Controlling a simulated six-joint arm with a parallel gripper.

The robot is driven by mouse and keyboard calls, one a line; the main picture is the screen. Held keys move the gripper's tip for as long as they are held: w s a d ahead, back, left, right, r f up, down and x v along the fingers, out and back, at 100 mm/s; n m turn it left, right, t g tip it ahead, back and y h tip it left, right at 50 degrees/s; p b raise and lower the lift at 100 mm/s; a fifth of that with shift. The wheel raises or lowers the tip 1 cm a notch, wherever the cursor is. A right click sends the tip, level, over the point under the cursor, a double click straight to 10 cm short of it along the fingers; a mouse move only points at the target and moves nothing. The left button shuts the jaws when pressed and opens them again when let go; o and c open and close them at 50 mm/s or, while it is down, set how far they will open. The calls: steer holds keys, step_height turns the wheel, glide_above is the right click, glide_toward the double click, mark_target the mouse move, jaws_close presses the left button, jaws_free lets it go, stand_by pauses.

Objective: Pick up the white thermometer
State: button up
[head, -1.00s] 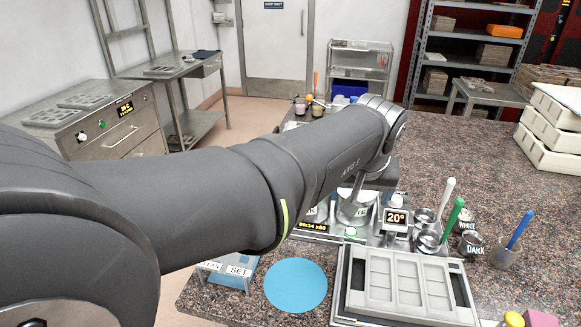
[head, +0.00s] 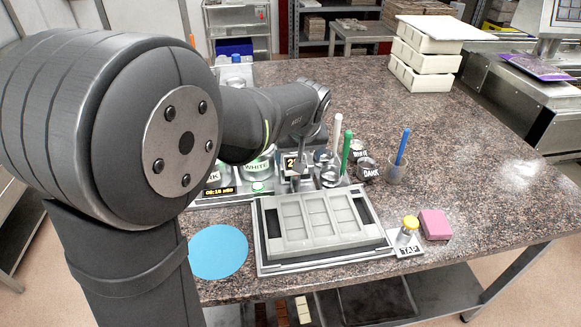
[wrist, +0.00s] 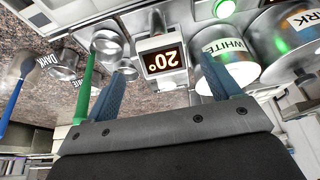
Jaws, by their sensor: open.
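The white thermometer (head: 337,131) looks like a slim pale stick standing upright among small metal cups behind the mould tray in the head view. A green-handled stick (head: 347,152) stands just to its right. I cannot make out the white one clearly in the wrist view; a finger may hide it. My gripper (wrist: 165,80) is open and empty, its two blue fingers apart, pointing toward the 20° display (wrist: 165,60). In the head view my gripper is small and partly hidden by the arm, left of the white thermometer.
A blue stick (head: 403,147) stands in a clear cup at right. The mould tray (head: 262,228) lies in front, with a blue round mat (head: 218,251) at its left. A pink block (head: 435,224) lies at right. Pots stand near the display.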

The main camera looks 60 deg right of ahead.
steer(key=shift+x, duration=3.15)
steer(key=shift+w+a, duration=0.1)
steer(key=shift+c, duration=0.2)
steer(key=c, duration=1)
